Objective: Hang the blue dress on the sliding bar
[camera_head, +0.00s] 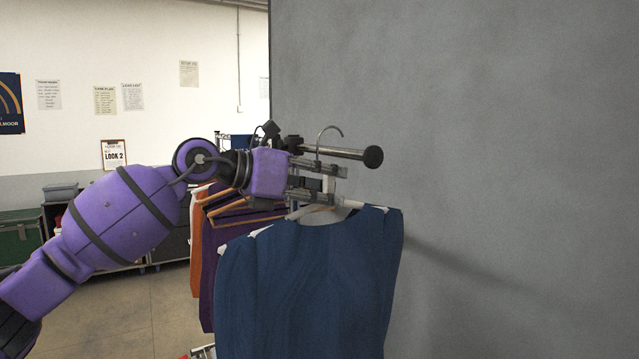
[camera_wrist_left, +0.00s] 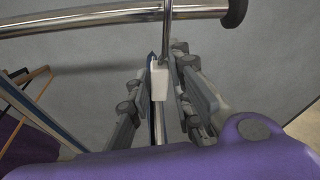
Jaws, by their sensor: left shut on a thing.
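The blue dress (camera_head: 310,285) hangs from a pale hanger (camera_head: 325,212) with a metal hook (camera_head: 330,130). My left gripper (camera_head: 325,178) is shut on the hanger's neck. In the left wrist view, the gripper (camera_wrist_left: 162,75) has its fingers on both sides of the white neck block (camera_wrist_left: 158,82). The metal bar (camera_head: 340,152) ends in a black cap (camera_head: 373,156). The hook's curve shows above the bar, near its capped end, and its stem crosses the bar in the left wrist view (camera_wrist_left: 110,17). I cannot tell whether they touch. My right gripper is out of view.
Orange (camera_head: 196,240) and purple (camera_head: 208,270) garments hang on wooden hangers (camera_head: 235,217) behind the dress. A grey wall panel (camera_head: 510,150) fills the right side. A green case (camera_head: 20,240) and shelving stand at the far left. Open floor (camera_head: 130,310) lies at lower left.

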